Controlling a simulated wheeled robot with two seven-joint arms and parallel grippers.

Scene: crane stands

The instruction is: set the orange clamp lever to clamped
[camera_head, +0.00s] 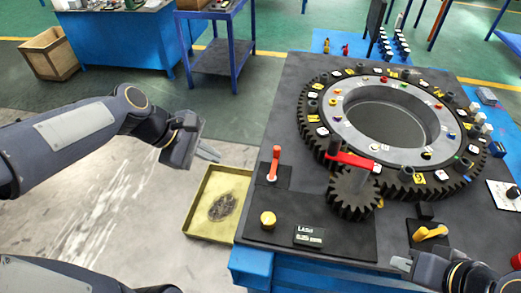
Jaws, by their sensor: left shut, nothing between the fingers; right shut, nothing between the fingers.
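The orange clamp lever (275,162) stands nearly upright on a dark plate at the left of the worktable, tilted slightly. Its markings are too small to read. My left gripper (208,154) is shut and empty, to the left of the lever and apart from it, above the floor beside the table. My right gripper (402,263) is shut and empty at the table's front right, well away from the lever and just below a yellow lever (430,233).
A large ring gear (310,118) with small parts on it fills the table's middle. A small gear (352,194) with a red crank arm (352,160) meshes at its front. A yellow knob (268,220) and a small display (309,237) stand in front of the orange lever. A yellow tray (198,215) lies left of the table.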

